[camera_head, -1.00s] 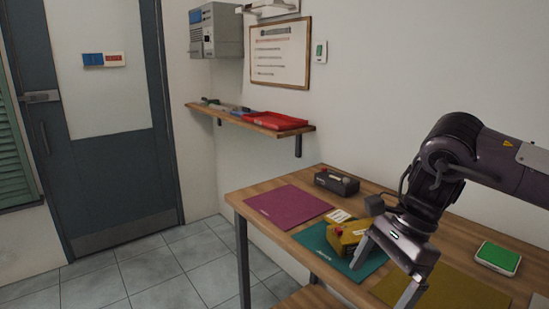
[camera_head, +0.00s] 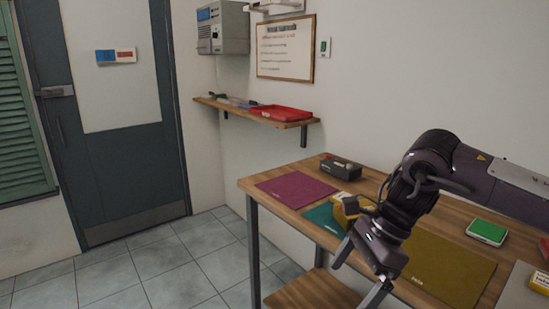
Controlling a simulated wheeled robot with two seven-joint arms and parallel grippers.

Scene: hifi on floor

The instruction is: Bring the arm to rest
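My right arm comes in from the right edge over the table (camera_head: 225,183). Its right gripper (camera_head: 355,285) hangs over the table's front edge with its two fingers spread apart, open and with nothing between them. Behind the gripper a yellow object (camera_head: 341,209) sits on the teal mat (camera_head: 322,214), partly hidden by the wrist. My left gripper is not in view.
A magenta mat (camera_head: 295,189) and a black device (camera_head: 340,168) lie at the table's left and back. A mustard mat (camera_head: 445,270) and a green-topped device (camera_head: 487,231) lie to the right. A wall shelf (camera_head: 225,105) holds a red tray (camera_head: 280,113). Tiled floor is clear at left.

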